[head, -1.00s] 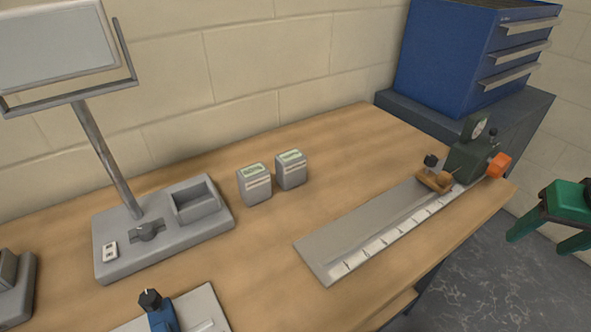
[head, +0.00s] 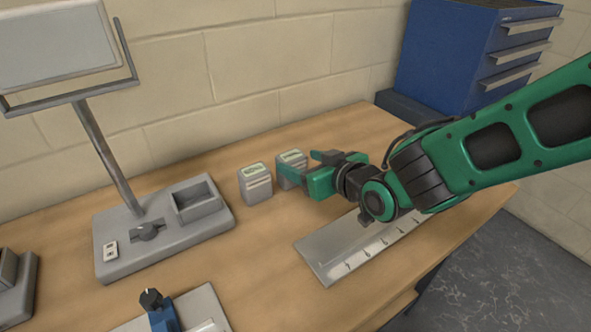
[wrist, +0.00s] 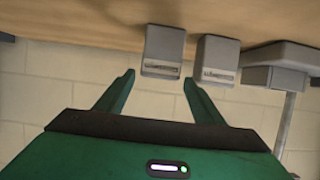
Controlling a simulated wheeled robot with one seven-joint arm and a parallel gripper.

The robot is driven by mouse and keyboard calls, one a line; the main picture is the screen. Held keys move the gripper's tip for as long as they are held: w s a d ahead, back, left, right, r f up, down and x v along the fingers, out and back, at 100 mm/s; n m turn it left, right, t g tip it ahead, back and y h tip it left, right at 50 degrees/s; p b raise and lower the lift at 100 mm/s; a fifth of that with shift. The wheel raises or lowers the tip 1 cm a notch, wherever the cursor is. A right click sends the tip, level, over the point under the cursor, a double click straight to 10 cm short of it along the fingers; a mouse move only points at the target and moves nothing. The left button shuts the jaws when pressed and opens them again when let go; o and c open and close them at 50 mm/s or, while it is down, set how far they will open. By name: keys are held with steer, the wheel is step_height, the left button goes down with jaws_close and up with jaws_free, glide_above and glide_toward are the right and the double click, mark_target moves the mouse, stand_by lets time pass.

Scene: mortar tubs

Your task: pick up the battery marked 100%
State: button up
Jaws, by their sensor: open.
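Two small grey batteries with pale green-and-white labels stand upright side by side on the wooden bench. The left battery (head: 255,184) is fully visible, and it shows on the right in the wrist view (wrist: 216,62). The right battery (head: 290,157) is partly hidden by my gripper (head: 303,166); in the wrist view it appears ahead between the fingers (wrist: 163,50). I cannot read the charge mark on either. My gripper is open and empty, with its fingers spread at the right battery; contact cannot be told.
A grey station (head: 165,226) with a slot, a knob and a screen on a post stands left of the batteries. A flat metal ruler plate (head: 345,248) lies below my arm. A blue drawer cabinet (head: 450,60) is behind right. A blue clamp (head: 160,315) is at the front.

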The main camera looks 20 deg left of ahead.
mark_target(284, 155)
steer(key=x, duration=0.9)
steer(key=shift+w+a+f, duration=0.15)
steer(key=shift+w, duration=0.1)
steer(key=c, duration=1.1)
steer(key=shift+c, duration=0.2)
